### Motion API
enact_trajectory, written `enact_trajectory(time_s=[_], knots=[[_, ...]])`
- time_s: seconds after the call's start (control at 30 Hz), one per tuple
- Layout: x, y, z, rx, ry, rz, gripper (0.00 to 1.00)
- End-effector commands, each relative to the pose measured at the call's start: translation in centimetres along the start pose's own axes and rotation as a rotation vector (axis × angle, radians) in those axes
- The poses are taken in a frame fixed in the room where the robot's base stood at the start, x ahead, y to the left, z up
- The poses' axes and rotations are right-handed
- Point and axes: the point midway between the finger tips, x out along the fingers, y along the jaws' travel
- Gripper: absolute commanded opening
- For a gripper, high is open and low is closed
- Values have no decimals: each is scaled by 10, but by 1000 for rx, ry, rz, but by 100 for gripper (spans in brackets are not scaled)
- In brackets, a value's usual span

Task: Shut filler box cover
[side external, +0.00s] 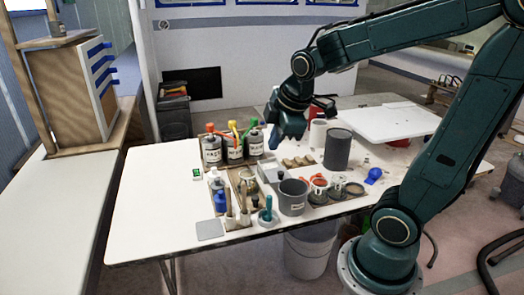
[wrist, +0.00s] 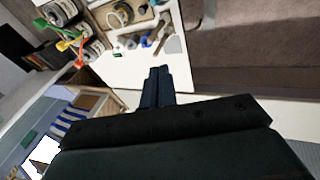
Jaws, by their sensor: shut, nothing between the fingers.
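A tan, open-topped box (side external: 243,181) stands among the items on the white table, with something round inside. It also shows at the top of the wrist view (wrist: 117,14). A light grey panel (side external: 268,170) is beside its right side; I cannot tell for certain whether this is its cover or how it is hinged. My gripper (side external: 274,146) is shut and empty, pointing down above the back of the table, behind the panel and right of the bottles. In the wrist view its blue fingers (wrist: 158,72) are together and touch nothing visible.
Three labelled bottles (side external: 233,149) with coloured spouts stand behind the box. A dark grey cylinder (side external: 338,150) and a grey cup (side external: 292,197) stand to the right. Brushes (side external: 230,222) and small containers crowd the front. The table's left part (side external: 155,205) is clear.

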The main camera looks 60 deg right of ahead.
Motion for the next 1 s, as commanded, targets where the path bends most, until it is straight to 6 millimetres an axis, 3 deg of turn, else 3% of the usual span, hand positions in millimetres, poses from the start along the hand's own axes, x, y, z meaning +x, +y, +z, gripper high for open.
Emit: enact_trajectory(time_s=[0.5,1.0], knots=[[94,67,34,-592,-146,-40,0],[189,103,97,-1156,-244,-173,0]])
